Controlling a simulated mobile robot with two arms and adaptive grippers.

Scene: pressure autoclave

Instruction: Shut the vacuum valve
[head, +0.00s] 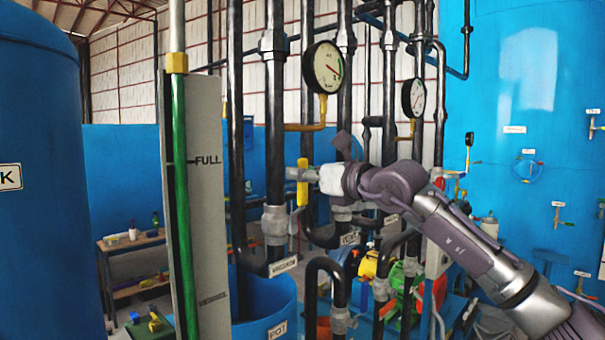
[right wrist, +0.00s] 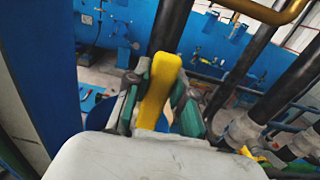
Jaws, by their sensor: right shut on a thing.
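A yellow valve handle (head: 302,190) stands upright in front of the black pipes in the middle of the head view. A label that seems to read VACUUM (head: 283,266) sits on the pipework below it. My right gripper (head: 303,174) reaches in from the right and is shut on the handle. In the right wrist view the yellow handle (right wrist: 157,92) lies between the green-padded fingers of my right gripper (right wrist: 156,84). The valve body behind the handle is mostly hidden. My left gripper is not in view.
Two round gauges (head: 328,67) (head: 414,98) hang above the handle. A green level tube on a board marked FULL (head: 207,200) stands to the left. Black pipes crowd close around my right gripper. A blue open tub (head: 270,300) stands below, and a large blue tank (head: 530,100) is at right.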

